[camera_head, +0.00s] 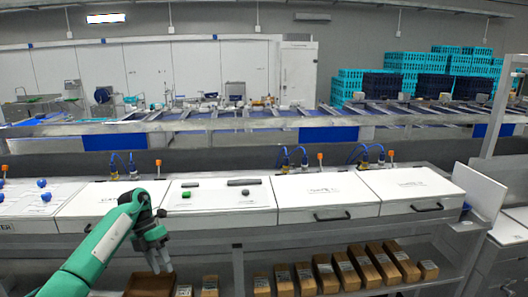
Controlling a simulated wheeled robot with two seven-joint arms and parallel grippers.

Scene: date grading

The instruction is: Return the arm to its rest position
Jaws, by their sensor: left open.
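My left arm, green with a dark gripper, comes in from the lower left. The left gripper (158,262) points down in front of the white bench, over the lower shelf and close above a brown box (150,285). Its fingers look apart and nothing shows between them. Whether it touches the box cannot be told. My right gripper is not in view.
White lidded bins (325,195) line the bench, some with dark handles. Several brown boxes (350,268) stand on the lower shelf. A conveyor (270,122) runs behind. Teal and dark crates (420,70) are stacked at the back right.

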